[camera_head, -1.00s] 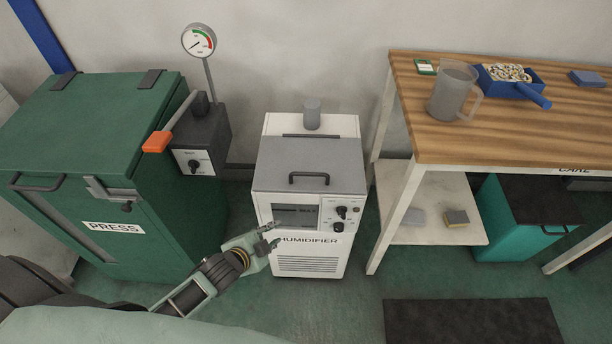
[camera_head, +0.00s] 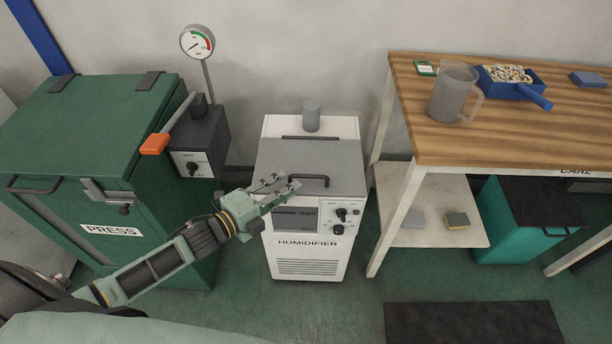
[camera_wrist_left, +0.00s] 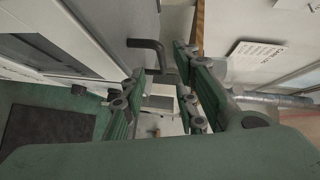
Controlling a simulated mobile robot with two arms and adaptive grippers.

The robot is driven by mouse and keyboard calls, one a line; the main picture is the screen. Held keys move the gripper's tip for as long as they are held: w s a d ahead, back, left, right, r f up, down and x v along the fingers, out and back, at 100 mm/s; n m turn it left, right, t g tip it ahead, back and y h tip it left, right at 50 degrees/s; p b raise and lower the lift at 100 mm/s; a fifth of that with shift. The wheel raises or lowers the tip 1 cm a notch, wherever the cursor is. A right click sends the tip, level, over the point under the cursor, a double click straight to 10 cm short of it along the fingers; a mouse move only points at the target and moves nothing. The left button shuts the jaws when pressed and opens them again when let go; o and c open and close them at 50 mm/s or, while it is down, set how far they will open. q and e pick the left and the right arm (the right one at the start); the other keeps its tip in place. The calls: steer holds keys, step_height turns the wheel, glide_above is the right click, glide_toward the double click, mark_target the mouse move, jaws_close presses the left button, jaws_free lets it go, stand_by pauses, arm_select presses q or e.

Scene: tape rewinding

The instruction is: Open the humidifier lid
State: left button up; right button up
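The white humidifier (camera_head: 309,262) stands on the floor at centre in the head view. Its grey lid (camera_head: 335,165) lies shut on top, with a dark bar handle (camera_head: 317,178) near the front edge. My left gripper (camera_head: 289,184) is at the lid's front left, its fingertips beside the handle's left end. In the left wrist view, the fingers (camera_wrist_left: 164,68) are spread with nothing gripped between them. The handle (camera_wrist_left: 147,44) shows just beyond the fingertips; I cannot tell if they touch it. My right gripper is not in view.
A green press (camera_head: 95,130) with an orange-tipped lever (camera_head: 155,143) stands left of the humidifier. A wooden-topped table (camera_head: 430,145) with a jug (camera_head: 452,95) stands to the right. A dark mat (camera_head: 475,322) lies on the floor at front right.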

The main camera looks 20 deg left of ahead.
mark_target(306, 177)
arm_select(q)
steer(key=x, duration=0.7)
steer(key=shift+w+d, duration=0.25)
steer(key=shift+w, duration=0.05)
jaws_close()
stand_by(0.4)
